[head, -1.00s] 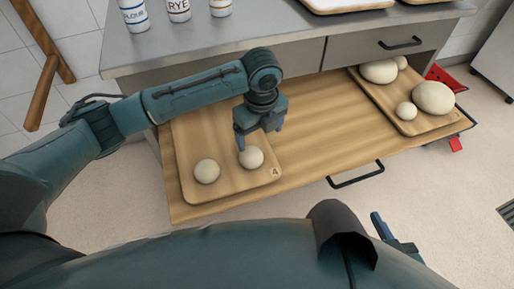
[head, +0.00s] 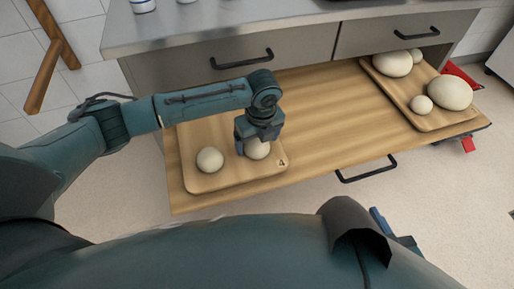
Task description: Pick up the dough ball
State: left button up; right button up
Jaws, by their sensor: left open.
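Two small pale dough balls lie on a wooden board marked 4 (head: 215,181) at the left of the pulled-out wooden shelf. One dough ball (head: 209,160) lies clear at the left. The other dough ball (head: 258,150) is under my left gripper (head: 257,144), which points down over it with open fingers. The upper part of that ball is hidden by the gripper. My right gripper (head: 384,224) shows only in part at the lower right, low beside my body; its jaws cannot be made out.
A second board (head: 432,123) at the right of the wooden shelf (head: 330,125) holds several dough balls, large and small. The shelf's middle is clear. A steel counter (head: 280,22) with drawers stands behind. A black handle (head: 367,170) sticks out at the shelf's front.

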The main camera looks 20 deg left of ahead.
pick_arm(q)
jog(key=shift+a+f, duration=0.1)
jog(key=shift+f, duration=0.85)
jog(key=c, duration=1)
